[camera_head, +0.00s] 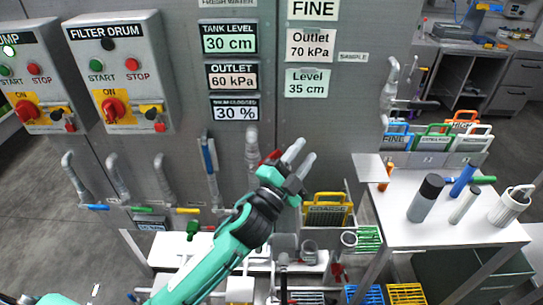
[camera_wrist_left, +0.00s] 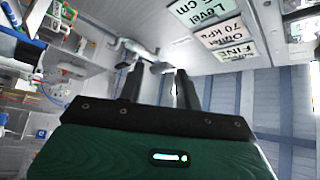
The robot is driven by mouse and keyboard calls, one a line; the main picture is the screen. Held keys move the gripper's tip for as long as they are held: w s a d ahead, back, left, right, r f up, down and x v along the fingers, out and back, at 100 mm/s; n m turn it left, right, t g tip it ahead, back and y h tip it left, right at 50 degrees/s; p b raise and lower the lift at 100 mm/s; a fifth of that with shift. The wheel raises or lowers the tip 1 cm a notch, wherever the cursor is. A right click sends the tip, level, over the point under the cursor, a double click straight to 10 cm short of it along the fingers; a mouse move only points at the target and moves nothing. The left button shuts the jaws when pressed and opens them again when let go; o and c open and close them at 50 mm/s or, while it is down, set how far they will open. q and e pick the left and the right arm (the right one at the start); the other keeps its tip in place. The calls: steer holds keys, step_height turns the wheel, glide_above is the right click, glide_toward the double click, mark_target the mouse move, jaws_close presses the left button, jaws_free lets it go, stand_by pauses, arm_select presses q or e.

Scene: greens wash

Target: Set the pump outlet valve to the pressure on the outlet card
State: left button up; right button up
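The outlet card (camera_head: 310,45) on the grey wall reads 70 kPa; it also shows upside down in the left wrist view (camera_wrist_left: 220,34). The outlet display (camera_head: 232,76) reads 60 kPa. A pipe (camera_head: 252,150) with a red handle (camera_head: 271,157) is on the wall just left of my left gripper, and a blue-handled valve (camera_head: 208,156) is farther left. No label tells me which is the pump outlet valve. My left gripper (camera_head: 299,157) is raised in front of the wall, fingers apart and empty, and hides part of the wall. My right gripper is not seen.
Two control boxes, pump (camera_head: 28,70) and filter drum (camera_head: 124,70), hang at the left. Pipes with blue, green and yellow handles are below them. A white table (camera_head: 440,228) with bottles stands right.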

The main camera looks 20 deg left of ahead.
arm_select(q)
steer(key=s+d+r+m+g+h, duration=0.1)
steer(key=d+r+m+g+h, duration=0.8)
steer(key=m+h, duration=0.55)
steer(key=m+g+y, duration=1.1)
steer(key=m+y, duration=0.9)
steer(key=y, duration=0.2)
glide_above(272, 154)
step_height(272, 154, down, 4)
step_height(272, 154, down, 12)
steer(key=p, duration=0.4)
steer(key=shift+w+a+f+p, duration=0.1)
steer(key=shift+w+f+p, duration=0.05)
steer(key=shift+p, duration=0.2)
steer(key=shift+f, duration=0.65)
